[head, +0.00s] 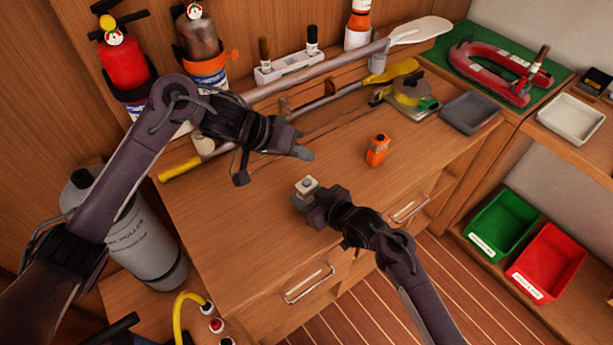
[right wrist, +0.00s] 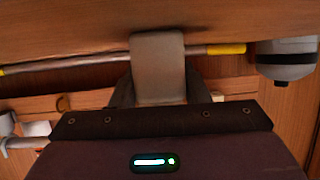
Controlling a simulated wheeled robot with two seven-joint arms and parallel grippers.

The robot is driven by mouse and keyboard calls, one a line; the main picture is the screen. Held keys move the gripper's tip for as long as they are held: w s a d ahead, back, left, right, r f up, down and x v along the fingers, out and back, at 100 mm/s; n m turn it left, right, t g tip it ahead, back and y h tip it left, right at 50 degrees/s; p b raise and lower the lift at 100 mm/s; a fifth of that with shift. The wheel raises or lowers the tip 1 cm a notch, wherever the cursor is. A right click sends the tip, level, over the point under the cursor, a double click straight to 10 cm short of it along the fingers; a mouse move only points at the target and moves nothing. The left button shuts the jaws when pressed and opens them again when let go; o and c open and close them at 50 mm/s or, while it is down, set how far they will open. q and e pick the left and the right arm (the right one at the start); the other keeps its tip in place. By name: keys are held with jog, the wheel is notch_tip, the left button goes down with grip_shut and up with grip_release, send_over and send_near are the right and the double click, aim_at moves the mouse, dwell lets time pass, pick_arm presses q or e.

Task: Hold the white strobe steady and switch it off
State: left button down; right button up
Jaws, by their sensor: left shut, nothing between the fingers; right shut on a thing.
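The white strobe (head: 306,186) is a small pale block with a lighter knob on top in the head view. My right gripper (head: 303,199) is shut on it and holds it over the wooden worktop (head: 240,225). In the right wrist view the strobe (right wrist: 157,68) is a plain grey-beige block between my fingers. I cannot tell whether it is lit. My left gripper (head: 303,153) is shut and empty, a short way behind the strobe in the head view and apart from it.
A small orange device (head: 377,150) stands on the worktop to the right. A paddle (head: 330,72) and a yellow-ended pole (head: 182,169) lie at the back. A grey tray (head: 470,112) is at the right end. A grey cylinder (head: 140,238) stands at left. The worktop's middle is clear.

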jog(key=o, duration=1.1)
